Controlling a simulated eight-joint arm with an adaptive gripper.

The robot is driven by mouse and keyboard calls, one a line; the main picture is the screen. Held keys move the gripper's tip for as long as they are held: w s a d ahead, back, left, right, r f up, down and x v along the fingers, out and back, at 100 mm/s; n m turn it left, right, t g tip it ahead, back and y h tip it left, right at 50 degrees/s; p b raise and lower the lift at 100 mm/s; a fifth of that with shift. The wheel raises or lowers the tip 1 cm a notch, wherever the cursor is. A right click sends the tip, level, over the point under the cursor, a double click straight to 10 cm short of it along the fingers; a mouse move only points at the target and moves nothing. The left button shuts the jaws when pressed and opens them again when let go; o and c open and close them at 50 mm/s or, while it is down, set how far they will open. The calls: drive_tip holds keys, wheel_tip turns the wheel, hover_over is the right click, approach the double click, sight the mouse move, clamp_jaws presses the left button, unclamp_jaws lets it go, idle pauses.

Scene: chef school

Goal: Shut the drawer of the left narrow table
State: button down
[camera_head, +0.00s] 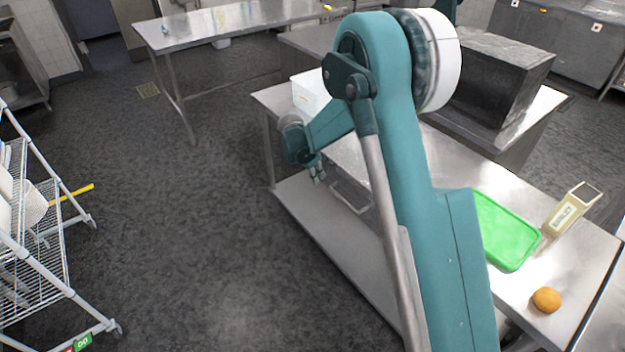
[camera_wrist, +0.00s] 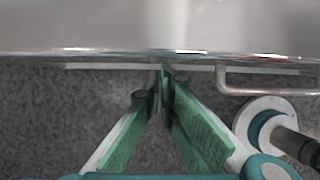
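The steel table (camera_head: 455,165) beside my arm runs from centre to lower right in the head view. Its near edge fills the top of the wrist view (camera_wrist: 110,30). A thin pale strip (camera_wrist: 110,66), which looks like the drawer front, lies along that edge; the gap behind it looks small. A metal bar handle (camera_wrist: 270,92) sticks out at the right of the wrist view. My gripper (camera_head: 318,174) is at the table's front side, left of the handle. In the wrist view its green fingers (camera_wrist: 162,78) meet at the tips against or very near the strip, with nothing visible between them.
A lower shelf (camera_head: 325,230) juts below. A wire rack (camera_head: 40,240) stands far left. The floor between is clear.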

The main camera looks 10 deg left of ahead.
drive_tip(key=shift+w+d+r, duration=0.1)
drive_tip(key=shift+w+d, duration=0.2)
drive_tip(key=shift+d, duration=0.05)
drive_tip(key=s+a+r+p, duration=0.1)
drive_tip(key=s+a+r, duration=0.5)
drive_tip(key=r, duration=0.3)
idle(0.6)
drive_tip(key=shift+r, duration=0.15)
idle(0.3)
